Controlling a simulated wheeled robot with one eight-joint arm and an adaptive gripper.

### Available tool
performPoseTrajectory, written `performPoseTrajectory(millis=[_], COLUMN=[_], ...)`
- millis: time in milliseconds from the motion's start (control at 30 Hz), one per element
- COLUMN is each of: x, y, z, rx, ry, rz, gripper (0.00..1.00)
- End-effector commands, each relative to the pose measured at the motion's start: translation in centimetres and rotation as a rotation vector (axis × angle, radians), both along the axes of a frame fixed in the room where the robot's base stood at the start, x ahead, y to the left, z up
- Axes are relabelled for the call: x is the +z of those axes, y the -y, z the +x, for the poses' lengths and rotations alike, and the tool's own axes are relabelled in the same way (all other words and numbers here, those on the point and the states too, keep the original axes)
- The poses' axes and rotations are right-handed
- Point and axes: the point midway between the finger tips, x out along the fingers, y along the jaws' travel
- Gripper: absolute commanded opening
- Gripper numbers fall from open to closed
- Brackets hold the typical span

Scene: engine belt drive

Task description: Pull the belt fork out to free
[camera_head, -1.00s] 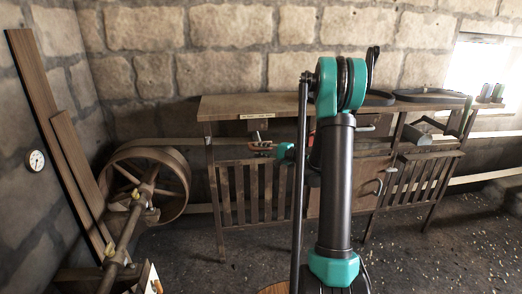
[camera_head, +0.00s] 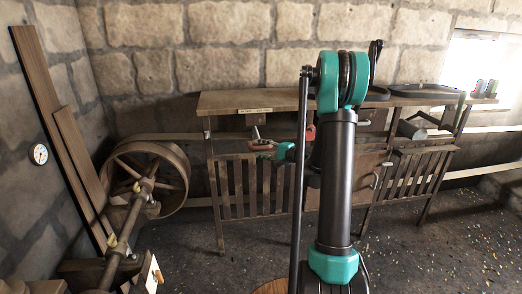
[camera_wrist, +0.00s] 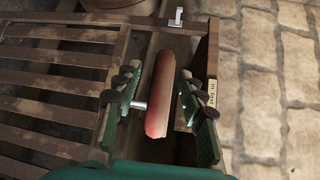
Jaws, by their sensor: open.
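In the wrist view a rounded red grip (camera_wrist: 160,92), which looks like the belt fork's handle, lies lengthwise between the fingers of my gripper (camera_wrist: 157,82). The green fingers stand open on either side, with a visible gap on the right. A pale metal pin (camera_wrist: 138,104) shows between the left finger and the grip; I cannot tell if it touches either. In the head view my gripper (camera_head: 264,148) is small, in front of the bench's labelled edge, and my arm hides part of that area. The fork's prongs cannot be made out.
The wooden bench (camera_head: 240,101) has slatted panels (camera_head: 250,188) below. A labelled board (camera_wrist: 213,70) runs right of the grip, and a pale metal hook (camera_wrist: 177,18) sits beyond it. A large wheel (camera_head: 178,165) stands at left. Floor at right is open.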

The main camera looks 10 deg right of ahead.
Motion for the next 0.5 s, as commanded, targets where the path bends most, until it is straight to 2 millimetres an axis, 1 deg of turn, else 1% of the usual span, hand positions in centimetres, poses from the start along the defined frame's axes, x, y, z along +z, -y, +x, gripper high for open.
performPoseTrajectory(millis=[167, 500], x=[0.2, 1.1], y=[1.1, 5.8], z=[-0.9, -5.6], rx=[-0.004, -0.004], ry=[0.001, 0.000], rz=[0.000, 0.001], gripper=[0.40, 0.40])
